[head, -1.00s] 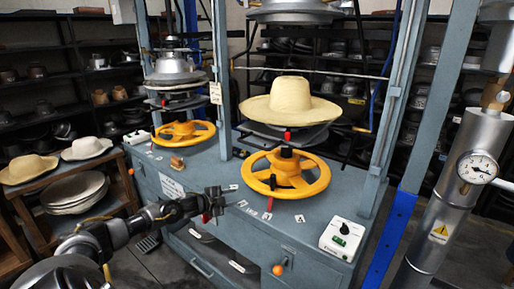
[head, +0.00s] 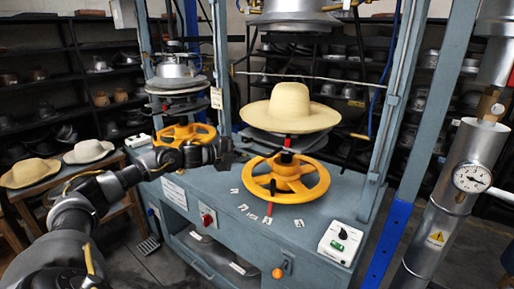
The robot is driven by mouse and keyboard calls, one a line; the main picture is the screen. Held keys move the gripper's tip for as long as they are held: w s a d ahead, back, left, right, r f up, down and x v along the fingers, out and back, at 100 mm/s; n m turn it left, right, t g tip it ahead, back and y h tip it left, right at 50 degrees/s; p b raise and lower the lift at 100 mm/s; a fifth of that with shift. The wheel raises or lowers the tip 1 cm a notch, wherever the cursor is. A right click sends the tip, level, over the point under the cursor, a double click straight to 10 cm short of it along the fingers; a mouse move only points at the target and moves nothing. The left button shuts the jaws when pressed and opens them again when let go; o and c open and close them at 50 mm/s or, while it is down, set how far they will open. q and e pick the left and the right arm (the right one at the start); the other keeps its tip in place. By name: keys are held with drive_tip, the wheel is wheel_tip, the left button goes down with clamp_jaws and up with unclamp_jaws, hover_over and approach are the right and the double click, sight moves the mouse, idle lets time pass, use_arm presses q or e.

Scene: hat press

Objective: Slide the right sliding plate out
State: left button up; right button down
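The right sliding plate (head: 262,143) is a grey round plate under a cream straw hat (head: 290,106) on the press's right side. A small red-tipped handle (head: 287,141) shows at its front, above a yellow handwheel (head: 286,178). My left gripper (head: 226,154) is dark and reaches in from the left. It appears between the two yellow handwheels, left of the plate and apart from the handle in the picture. Its fingers blend into the dark, so I cannot tell whether they are open. My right gripper is not in view.
A second yellow handwheel (head: 186,135) stands at the left, partly behind my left arm. Blue-grey press posts (head: 400,110) rise beside the right station. A control box (head: 340,243) sits at the right front corner. A metal cylinder with a gauge (head: 472,178) stands at the right.

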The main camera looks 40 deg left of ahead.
sight(251, 151)
use_arm(q)
drive_tip(key=p+x, duration=0.1)
drive_tip(key=x, duration=0.3)
drive_tip(key=shift+w, duration=0.2)
drive_tip(key=shift+w+d+f+p, duration=0.2)
drive_tip(key=shift+w+d+p, duration=0.1)
drive_tip(key=shift+w, duration=0.25)
drive_tip(key=shift+c, duration=0.4)
clamp_jaws()
